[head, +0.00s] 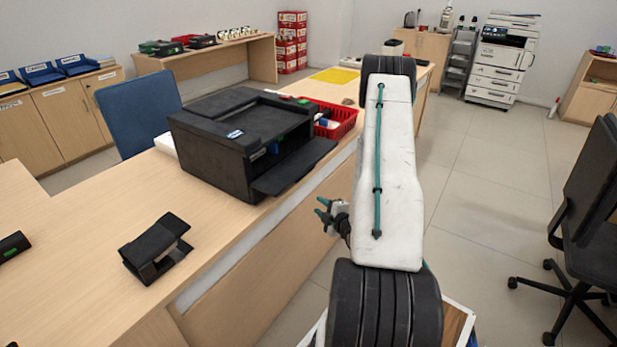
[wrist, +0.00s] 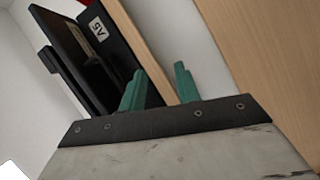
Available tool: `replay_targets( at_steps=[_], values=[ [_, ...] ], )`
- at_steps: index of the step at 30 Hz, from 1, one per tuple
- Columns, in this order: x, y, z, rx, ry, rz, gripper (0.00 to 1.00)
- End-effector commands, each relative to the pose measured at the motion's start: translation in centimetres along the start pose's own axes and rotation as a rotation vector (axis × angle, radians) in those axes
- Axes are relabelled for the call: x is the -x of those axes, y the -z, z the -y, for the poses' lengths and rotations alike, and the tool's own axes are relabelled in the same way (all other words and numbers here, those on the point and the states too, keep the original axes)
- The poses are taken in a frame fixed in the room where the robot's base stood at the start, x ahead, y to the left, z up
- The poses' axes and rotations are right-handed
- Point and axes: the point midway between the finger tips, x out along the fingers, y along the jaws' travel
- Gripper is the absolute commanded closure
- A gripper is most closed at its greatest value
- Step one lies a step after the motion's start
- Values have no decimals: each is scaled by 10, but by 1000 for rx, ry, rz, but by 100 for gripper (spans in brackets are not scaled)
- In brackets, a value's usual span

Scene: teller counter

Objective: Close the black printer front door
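The black printer (head: 222,143) stands on the wooden counter in the head view. Its front door (head: 295,166) is folded down and open, sticking out flat toward the counter's right edge. The dark opening shows behind it, with a small blue part inside. My gripper (head: 321,208) is beyond the counter edge, right of and lower than the door, apart from it. In the wrist view, my gripper's two teal fingers (wrist: 159,80) are spread with nothing held between them. Dark printer parts (wrist: 85,60) with a white label show beyond the fingers, at a tilt.
A red basket (head: 338,118) with items sits behind the printer, by the counter edge. A black stand (head: 155,248) is on the near counter. A blue chair (head: 140,108) is behind the counter, and a black office chair (head: 590,220) is at right. The floor between is clear.

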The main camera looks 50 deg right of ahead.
Motion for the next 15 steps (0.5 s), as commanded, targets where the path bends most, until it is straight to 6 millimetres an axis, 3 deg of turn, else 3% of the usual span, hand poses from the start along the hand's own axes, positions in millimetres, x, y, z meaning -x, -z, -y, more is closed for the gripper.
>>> replay_targets(
  at_steps=[1, 3, 6, 10, 15],
  values=[
    [-1, 6, -20, 60, -90, -32, 68],
    [1, 13, -42, 131, -194, -62, 68],
    [6, 19, -60, 202, -290, -76, 68],
    [4, 21, -68, 255, -325, -71, 68],
    [-18, 24, -75, 258, -325, -73, 68]
  ],
)
